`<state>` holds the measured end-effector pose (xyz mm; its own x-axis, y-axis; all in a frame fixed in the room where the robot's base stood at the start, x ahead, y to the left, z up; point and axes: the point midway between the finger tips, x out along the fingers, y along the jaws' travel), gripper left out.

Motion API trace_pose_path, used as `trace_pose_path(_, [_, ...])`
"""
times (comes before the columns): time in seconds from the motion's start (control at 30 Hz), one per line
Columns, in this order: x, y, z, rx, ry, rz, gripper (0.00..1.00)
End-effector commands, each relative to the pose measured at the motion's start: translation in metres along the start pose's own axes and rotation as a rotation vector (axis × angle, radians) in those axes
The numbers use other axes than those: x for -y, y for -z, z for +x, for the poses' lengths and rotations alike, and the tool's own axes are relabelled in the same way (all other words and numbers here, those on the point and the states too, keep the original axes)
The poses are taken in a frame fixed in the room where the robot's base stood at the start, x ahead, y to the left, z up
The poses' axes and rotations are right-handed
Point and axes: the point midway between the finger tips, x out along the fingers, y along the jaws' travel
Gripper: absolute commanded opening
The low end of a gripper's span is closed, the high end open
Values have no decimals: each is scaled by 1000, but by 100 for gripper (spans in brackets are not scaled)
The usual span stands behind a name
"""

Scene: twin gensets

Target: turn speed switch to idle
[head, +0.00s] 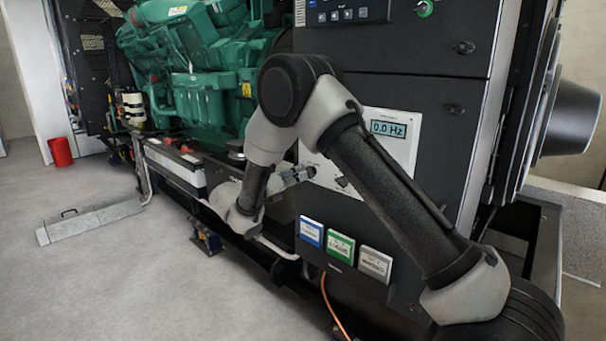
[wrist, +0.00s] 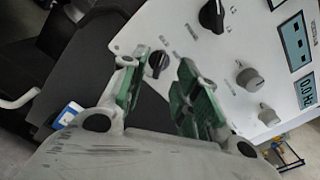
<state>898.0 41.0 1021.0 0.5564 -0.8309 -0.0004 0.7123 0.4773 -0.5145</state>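A white control panel (head: 400,150) is on the dark cabinet; it also fills the upper right of the wrist view (wrist: 180,32). A small black rotary switch (wrist: 158,64) on it shows between the fingertips of my gripper (wrist: 162,74). Its printed labels are too blurred to read, so I cannot confirm it is the speed switch or which way it is set. My gripper is open, with green pads on either side of the switch in the picture; I see no clear contact. In the head view my gripper (head: 302,174) is at the panel's left part.
A larger black knob (wrist: 212,16) and two grey knobs (wrist: 249,78) (wrist: 267,114) share the panel, with a 0.0 Hz display (head: 388,128). Blue, green and grey labelled plates (head: 341,246) are below. A green engine (head: 205,90) stands left; floor at left is mostly clear.

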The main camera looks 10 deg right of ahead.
Motion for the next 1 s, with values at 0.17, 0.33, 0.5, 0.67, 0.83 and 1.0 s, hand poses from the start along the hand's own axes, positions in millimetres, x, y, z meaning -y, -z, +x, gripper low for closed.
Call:
trace_pose_path(0.17, [-1, 0, -41, 2, -3, 0, 31])
trace_pose_path(0.33, [-1, 0, -64, 0, -1, 0, 31])
trace_pose_path(0.5, [0, 0, -72, -1, 0, 0, 31])
trace_pose_path(0.67, [0, 0, -72, -1, 0, 0, 31])
trace_pose_path(0.83, [0, 1, -72, -2, -1, 26, 31])
trace_pose_path(1.0, [-1, 38, -66, -131, 0, 187, 31])
